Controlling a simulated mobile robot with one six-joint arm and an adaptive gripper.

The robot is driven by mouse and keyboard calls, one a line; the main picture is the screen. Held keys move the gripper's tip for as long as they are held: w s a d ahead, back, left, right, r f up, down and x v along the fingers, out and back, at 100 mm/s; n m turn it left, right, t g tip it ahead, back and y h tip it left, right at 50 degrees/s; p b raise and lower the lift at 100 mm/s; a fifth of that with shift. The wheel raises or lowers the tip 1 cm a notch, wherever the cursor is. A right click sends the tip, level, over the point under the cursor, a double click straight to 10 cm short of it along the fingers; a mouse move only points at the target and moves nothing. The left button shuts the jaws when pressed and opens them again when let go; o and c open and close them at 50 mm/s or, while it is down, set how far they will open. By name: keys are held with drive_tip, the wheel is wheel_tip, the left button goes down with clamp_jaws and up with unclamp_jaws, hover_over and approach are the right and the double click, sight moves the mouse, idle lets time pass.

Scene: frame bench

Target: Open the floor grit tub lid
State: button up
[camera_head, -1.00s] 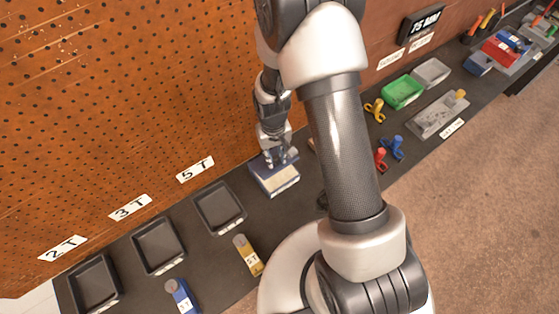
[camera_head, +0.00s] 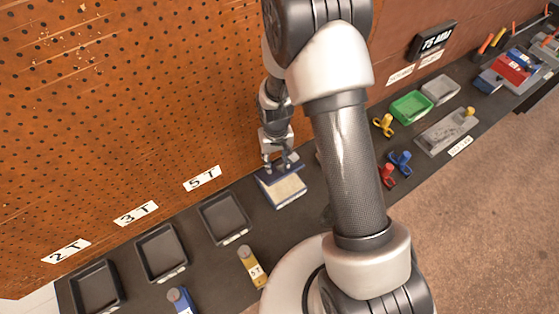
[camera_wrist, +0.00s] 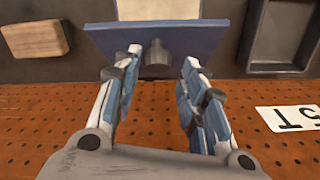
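The floor grit tub (camera_head: 289,194) stands on the dark bench near the pegboard. Its blue lid (camera_head: 266,175) lies at the wall side, and a pale cream area shows in front of it. I cannot tell whether the lid is slid back or tilted. In the wrist view the blue lid (camera_wrist: 205,42) carries a dark round knob (camera_wrist: 157,60). My gripper (camera_head: 281,163) is over the lid. In the wrist view its two fingers (camera_wrist: 172,58) are apart, with the knob showing between their tips. The left tip looks close to the knob; contact is unclear.
Black trays (camera_head: 224,217) stand left of the tub, with a yellow tagged piece (camera_head: 250,267) in front. A wooden block (camera_wrist: 35,40) lies beside the tub. Green (camera_head: 410,107) and grey bins and coloured knobs are farther right. The pegboard (camera_head: 130,120) rises close behind.

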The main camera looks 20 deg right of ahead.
drive_tip(key=shift+o, duration=0.9)
drive_tip(key=shift+s, duration=0.15)
drive_tip(key=shift+d, duration=0.1)
